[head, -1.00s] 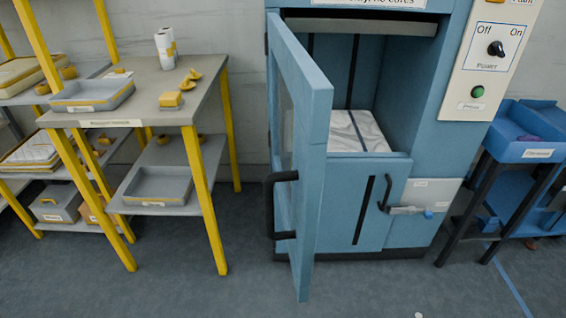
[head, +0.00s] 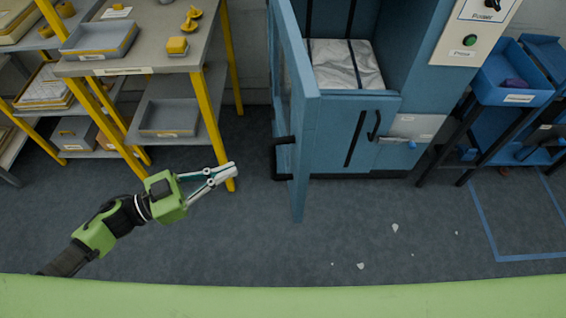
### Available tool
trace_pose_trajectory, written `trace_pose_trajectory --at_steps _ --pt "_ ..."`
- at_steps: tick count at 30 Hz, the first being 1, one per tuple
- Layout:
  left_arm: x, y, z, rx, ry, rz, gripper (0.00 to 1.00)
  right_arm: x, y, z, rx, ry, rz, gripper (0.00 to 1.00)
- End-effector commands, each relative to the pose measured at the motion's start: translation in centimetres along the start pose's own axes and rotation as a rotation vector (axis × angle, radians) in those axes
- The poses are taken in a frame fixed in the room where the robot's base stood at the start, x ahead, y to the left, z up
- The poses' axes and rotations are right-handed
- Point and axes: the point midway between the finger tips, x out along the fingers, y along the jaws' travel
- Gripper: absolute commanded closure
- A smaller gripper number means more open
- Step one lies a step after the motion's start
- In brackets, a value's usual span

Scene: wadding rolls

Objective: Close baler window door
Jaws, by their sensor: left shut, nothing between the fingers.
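The blue baler (head: 348,145) stands at the upper middle of the head view. Its window door (head: 303,120) is swung open toward me, standing out edge-on from the left side of the opening. A black handle (head: 284,141) sits on the door's left face. Inside the opening lies a white wrapped bale (head: 343,66). My left gripper (head: 232,169) is shut and empty, to the left of the door and apart from it, beside a yellow table leg. My right gripper is not in view.
A grey table with yellow legs (head: 212,125) stands left of the baler, close to my left gripper. A blue bin rack (head: 510,85) stands at the right. Small white scraps (head: 395,228) lie on the floor, which is otherwise clear in front of the baler.

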Motion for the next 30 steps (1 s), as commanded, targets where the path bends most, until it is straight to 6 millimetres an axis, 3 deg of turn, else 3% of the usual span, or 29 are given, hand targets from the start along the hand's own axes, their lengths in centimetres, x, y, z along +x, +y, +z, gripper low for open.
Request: trace_pose_trajectory --at_steps 1,3,7,11,14,30 --pt "-0.7 1.1 -1.8 -0.009 -0.007 0.081 1.0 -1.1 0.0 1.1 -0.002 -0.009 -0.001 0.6" --pt "-1.7 2.6 -2.8 -0.03 -0.012 0.179 1.0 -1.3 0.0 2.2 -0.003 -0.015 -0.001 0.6" --pt "-3.0 4.4 -3.7 -0.062 -0.027 0.292 1.0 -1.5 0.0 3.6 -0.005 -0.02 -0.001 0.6" --pt "-3.0 5.1 -3.8 -0.072 -0.03 0.326 1.0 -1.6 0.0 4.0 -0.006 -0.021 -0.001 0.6" --pt "-1.9 5.5 -3.9 -0.074 -0.026 0.326 1.0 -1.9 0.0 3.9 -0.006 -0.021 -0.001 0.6" --pt "8.1 8.8 -3.9 -0.073 -0.025 0.322 1.0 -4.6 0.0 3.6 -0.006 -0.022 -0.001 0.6"
